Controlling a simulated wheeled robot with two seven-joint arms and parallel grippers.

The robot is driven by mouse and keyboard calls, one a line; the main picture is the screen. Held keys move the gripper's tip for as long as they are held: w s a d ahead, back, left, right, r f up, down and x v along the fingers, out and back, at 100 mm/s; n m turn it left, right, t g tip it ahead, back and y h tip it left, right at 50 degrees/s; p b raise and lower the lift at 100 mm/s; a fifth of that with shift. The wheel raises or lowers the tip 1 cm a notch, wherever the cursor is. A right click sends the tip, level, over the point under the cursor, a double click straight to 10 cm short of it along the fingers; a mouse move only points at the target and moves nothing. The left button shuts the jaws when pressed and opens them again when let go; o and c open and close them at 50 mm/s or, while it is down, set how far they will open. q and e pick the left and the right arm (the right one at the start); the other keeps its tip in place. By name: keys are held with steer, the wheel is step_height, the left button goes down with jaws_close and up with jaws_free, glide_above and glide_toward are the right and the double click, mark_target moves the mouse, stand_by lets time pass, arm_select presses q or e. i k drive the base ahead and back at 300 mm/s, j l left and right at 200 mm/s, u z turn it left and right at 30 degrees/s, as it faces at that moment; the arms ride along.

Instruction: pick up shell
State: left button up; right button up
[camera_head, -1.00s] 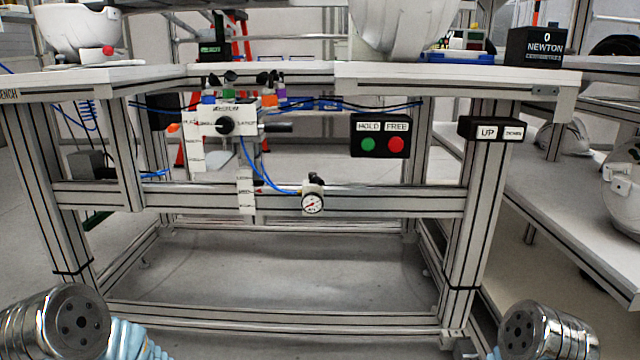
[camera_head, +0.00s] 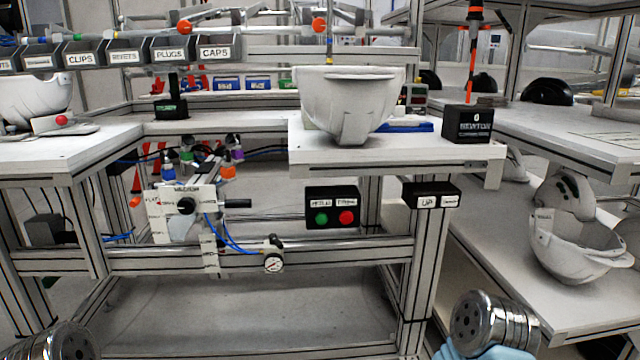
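A white helmet shell (camera_head: 350,100) sits open side up on the raised white bench top near the middle of the head view. Another white shell (camera_head: 34,98) stands on the left bench top, cut by the picture edge. More white shells are on the right shelf: an open one (camera_head: 575,258) in front and a second one (camera_head: 566,192) just behind it. Only metal joints of my own arms show at the bottom left and bottom right, low in front of the bench. Neither gripper's fingers are in view, and no shell is touched by the visible arm parts.
A black NEWTON box (camera_head: 468,124) stands right of the middle shell, with a blue item (camera_head: 405,127) between. A HOLD/FREE button box (camera_head: 333,206) and an UP/DOWN box (camera_head: 431,195) hang under the bench edge. Labelled bins (camera_head: 120,52) hang at upper left.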

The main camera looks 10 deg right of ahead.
mark_target(574, 251)
steer(key=k+l+z, duration=0.15)
steer(key=z, duration=1.4)
steer(key=u, duration=2.1)
steer(key=z, duration=2.1)
steer(key=i+l+u, duration=0.15)
steer(key=l, duration=0.2)
steer(key=i+l+u, duration=0.1)
steer(key=i+l, duration=0.15)
steer(key=l, duration=0.1)
